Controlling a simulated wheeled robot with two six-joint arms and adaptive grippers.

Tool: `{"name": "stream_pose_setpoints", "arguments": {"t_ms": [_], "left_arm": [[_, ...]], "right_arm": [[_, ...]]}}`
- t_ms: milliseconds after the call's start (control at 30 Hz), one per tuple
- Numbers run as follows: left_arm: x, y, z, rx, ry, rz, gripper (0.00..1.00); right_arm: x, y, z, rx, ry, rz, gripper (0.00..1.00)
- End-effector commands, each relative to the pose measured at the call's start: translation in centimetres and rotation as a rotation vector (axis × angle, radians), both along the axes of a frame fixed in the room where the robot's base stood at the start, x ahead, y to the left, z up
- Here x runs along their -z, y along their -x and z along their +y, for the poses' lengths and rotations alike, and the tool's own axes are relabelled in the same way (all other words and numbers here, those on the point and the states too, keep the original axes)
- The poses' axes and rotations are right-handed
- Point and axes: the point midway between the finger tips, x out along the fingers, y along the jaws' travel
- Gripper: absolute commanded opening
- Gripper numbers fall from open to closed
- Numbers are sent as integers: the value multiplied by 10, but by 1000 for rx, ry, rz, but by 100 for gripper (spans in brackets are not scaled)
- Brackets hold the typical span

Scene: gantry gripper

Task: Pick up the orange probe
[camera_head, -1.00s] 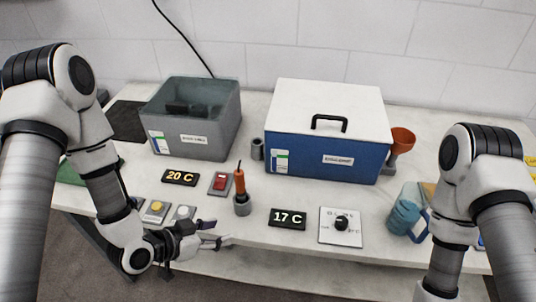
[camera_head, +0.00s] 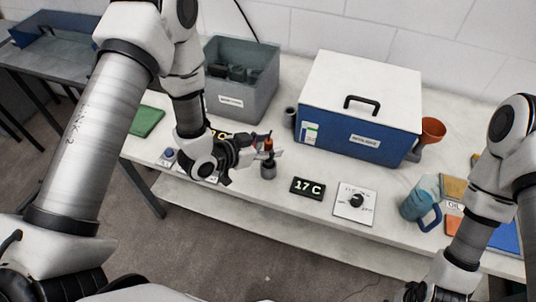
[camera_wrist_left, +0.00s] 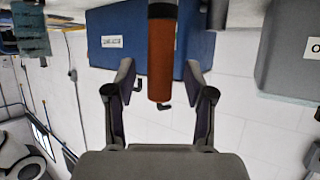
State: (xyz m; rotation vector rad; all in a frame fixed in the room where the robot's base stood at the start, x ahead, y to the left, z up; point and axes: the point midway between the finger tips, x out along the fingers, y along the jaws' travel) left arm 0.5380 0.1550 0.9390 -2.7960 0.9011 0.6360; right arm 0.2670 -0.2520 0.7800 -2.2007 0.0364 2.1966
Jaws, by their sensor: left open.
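The orange probe (camera_head: 269,144) stands upright in a small grey holder (camera_head: 268,171) near the table's front edge. My left gripper (camera_head: 262,148) reaches it from the left, with its fingers at the probe's height. In the left wrist view the orange handle (camera_wrist_left: 162,62) lies between the two open fingers (camera_wrist_left: 160,85), with visible gaps on both sides. That view appears upside down. The probe's lower end is partly hidden by the gripper in the head view. My right gripper (camera_head: 415,292) is low at the bottom edge, mostly cut off.
A blue box (camera_head: 358,135) with a white lid stands behind right; an open grey bin (camera_head: 246,100) stands behind left. A 17 C display (camera_head: 307,188), a dial panel (camera_head: 355,202) and a blue mug (camera_head: 419,203) lie to the right.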

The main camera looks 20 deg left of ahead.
Motion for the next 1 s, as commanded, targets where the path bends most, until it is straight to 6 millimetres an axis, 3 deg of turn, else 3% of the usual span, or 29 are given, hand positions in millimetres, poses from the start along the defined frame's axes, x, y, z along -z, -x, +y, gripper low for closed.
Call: {"name": "stream_pose_setpoints", "arguments": {"t_ms": [67, 200, 233, 667, 1000], "left_arm": [[0, 0, 0, 0, 0, 0, 54], [0, 0, 0, 0, 0, 0, 8], [0, 0, 0, 0, 0, 0, 0], [-4, 0, 0, 0, 0, -2, 0], [-57, 0, 1, -1, 0, -5, 0]], "right_arm": [[1, 0, 0, 0, 0, 0, 39], [1, 0, 0, 0, 0, 0, 39], [1, 0, 0, 0, 0, 0, 39], [2, 0, 0, 0, 0, 0, 39], [11, 0, 0, 0, 0, 0, 39]]}}
